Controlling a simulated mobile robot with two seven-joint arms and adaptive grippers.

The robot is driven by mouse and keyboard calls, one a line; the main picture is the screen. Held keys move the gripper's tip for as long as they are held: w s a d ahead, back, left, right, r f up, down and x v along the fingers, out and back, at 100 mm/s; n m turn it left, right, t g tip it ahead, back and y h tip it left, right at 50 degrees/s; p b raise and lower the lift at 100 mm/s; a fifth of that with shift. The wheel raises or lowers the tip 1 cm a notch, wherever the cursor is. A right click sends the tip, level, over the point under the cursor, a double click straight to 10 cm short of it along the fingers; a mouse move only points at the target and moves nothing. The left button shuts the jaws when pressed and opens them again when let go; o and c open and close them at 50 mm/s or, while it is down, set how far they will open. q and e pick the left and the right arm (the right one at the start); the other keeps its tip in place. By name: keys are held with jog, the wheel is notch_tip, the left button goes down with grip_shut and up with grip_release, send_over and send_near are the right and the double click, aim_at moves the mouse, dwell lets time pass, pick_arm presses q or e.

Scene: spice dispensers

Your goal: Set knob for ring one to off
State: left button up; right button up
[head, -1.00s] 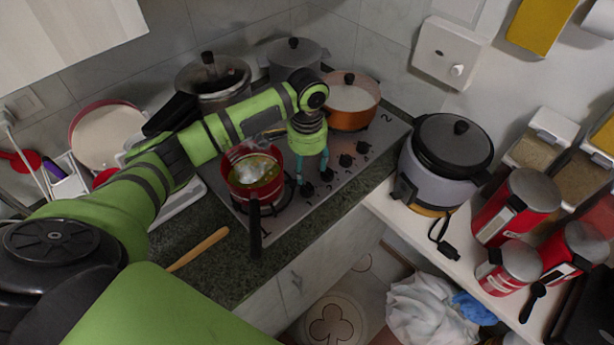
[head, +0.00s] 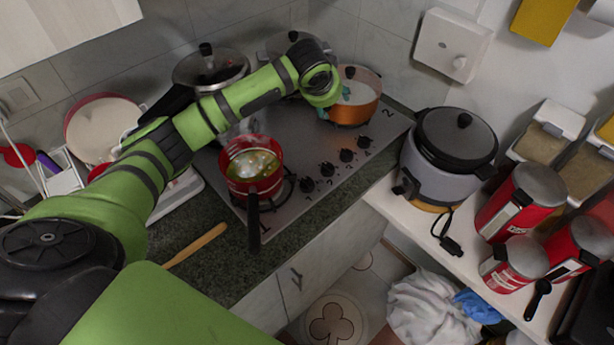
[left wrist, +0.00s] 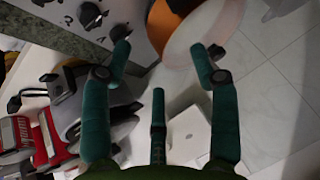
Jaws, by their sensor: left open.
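A grey hob (head: 290,215) carries a row of several dark knobs along its front edge. The leftmost knob (head: 307,184) and its neighbour (head: 327,169) are nearest the red pot (head: 252,170), which stands by the "1" mark. My left gripper (head: 334,104) is beside the orange pot (head: 352,103) at the back right, apart from the knobs. Its teal fingers are open and empty in the left wrist view (left wrist: 162,56). Dark knobs (left wrist: 90,15) show there at the upper left. The knob setting is too small to read. My right gripper is out of view.
A rice cooker (head: 442,165) stands right of the hob on a white shelf, with red canisters (head: 517,200) beyond. The red pot's handle sticks out over the hob's front edge. A wooden utensil (head: 197,245) lies on the counter. Space in front of the knobs is clear.

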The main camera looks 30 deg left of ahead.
pick_arm(q)
jog(key=w+d+r+m+t+h+b, duration=0.25)
jog(key=w+r+t, duration=0.2)
jog(key=r, duration=0.35)
jog(key=w+d+r+m+t+h+b, duration=0.1)
jog(key=w+d+r+m+t+h, duration=0.1)
jog(key=w+r+m+t, duration=0.35)
jog(key=s+d+r+m+g+h+b, duration=0.45)
jog(key=s+d+r+m+h, duration=0.25)
jog(key=s+d+m+h, duration=0.5)
jog(key=s+d+f+m+g+h, duration=0.1)
jog(key=s+d+f+m+g, duration=0.45)
jog(key=m, duration=0.55)
jog(key=m+g+y+b, duration=0.5)
jog(key=g+y+b, duration=0.15)
jog(key=y, duration=1.05)
send_over(307, 181)
jog(key=shift+g, duration=0.45)
notch_tip(307, 181, down, 24)
jog(key=shift+r, duration=0.1)
jog(key=shift+f+p, duration=0.3)
jog(key=shift+p, duration=0.05)
notch_tip(307, 181, down, 5)
jog(key=shift+r+p, duration=0.1)
jog(key=shift+p, duration=0.65)
jog(key=shift+f, duration=0.85)
